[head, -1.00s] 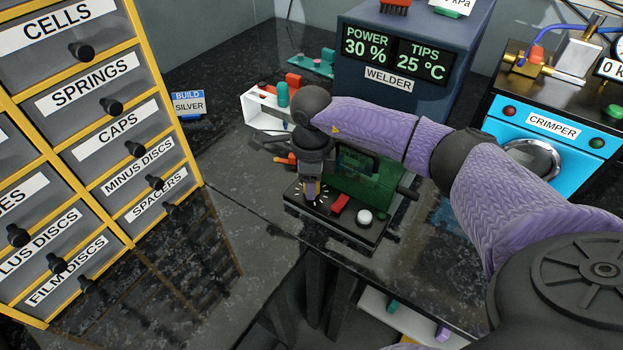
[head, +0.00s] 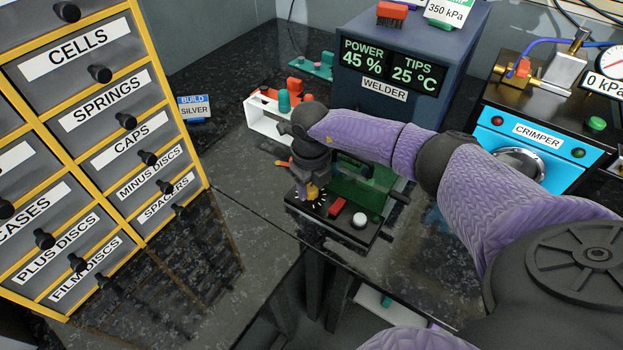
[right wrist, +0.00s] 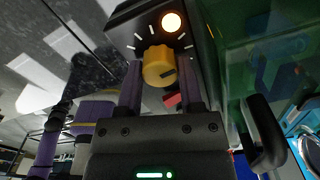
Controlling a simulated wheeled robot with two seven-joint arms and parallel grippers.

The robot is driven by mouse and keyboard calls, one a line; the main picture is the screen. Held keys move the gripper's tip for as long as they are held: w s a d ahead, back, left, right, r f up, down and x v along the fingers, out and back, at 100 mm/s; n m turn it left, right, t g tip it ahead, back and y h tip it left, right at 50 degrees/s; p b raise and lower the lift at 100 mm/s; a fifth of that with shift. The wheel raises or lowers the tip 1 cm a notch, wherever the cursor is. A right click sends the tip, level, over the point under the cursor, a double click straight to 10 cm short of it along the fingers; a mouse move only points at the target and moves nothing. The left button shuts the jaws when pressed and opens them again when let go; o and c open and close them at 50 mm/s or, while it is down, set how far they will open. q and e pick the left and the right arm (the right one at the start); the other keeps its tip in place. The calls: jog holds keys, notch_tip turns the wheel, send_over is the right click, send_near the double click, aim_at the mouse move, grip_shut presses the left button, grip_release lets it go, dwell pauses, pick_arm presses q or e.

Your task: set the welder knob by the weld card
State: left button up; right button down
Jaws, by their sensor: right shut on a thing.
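The welder (head: 412,100) is a dark blue box at the back. Its display (head: 393,66) reads POWER 45 % and TIPS 25 °C. The yellow knob (right wrist: 159,66) sits on a dark control panel (head: 365,234) with white tick marks around it and a lit lamp beyond. My right gripper (head: 312,190) reaches down over the panel and is shut on the knob, with one purple finger on each side in the right wrist view (right wrist: 160,80). A white card (head: 450,10) reading 350 kPa is cut off at the top; I cannot make out a weld card. My left gripper is out of view.
A red switch (head: 336,207) and a white button (head: 359,220) sit beside the knob. A green clear shield (head: 362,185) stands behind them. Labelled drawers (head: 88,110) fill the left, and the blue crimper (head: 530,140) stands at right. A BUILD SILVER card (head: 194,107) stands near the drawers.

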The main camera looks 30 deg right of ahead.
jog(key=shift+r+m+p, duration=0.2)
jog(key=shift+m+p, duration=0.25)
jog(key=shift+m, duration=0.55)
jog(key=shift+m+p, duration=0.5)
jog(key=shift+m, duration=0.4)
jog(key=m+p, duration=0.1)
jog(key=m, duration=0.1)
jog(key=shift+m, duration=0.4)
jog(key=m+p, duration=0.2)
jog(key=m, duration=0.1)
jog(key=shift+m, duration=0.3)
jog(key=m+p, duration=0.1)
jog(key=m, duration=0.2)
jog(key=shift+p, duration=0.3)
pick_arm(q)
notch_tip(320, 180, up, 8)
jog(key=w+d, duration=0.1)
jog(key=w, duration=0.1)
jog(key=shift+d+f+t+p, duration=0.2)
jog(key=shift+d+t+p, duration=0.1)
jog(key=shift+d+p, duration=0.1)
pick_arm(e)
jog(key=shift+f+m, duration=0.1)
jog(key=shift+m, duration=1)
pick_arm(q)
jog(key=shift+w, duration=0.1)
pick_arm(e)
jog(key=shift+c, duration=1.2)
grip_release()
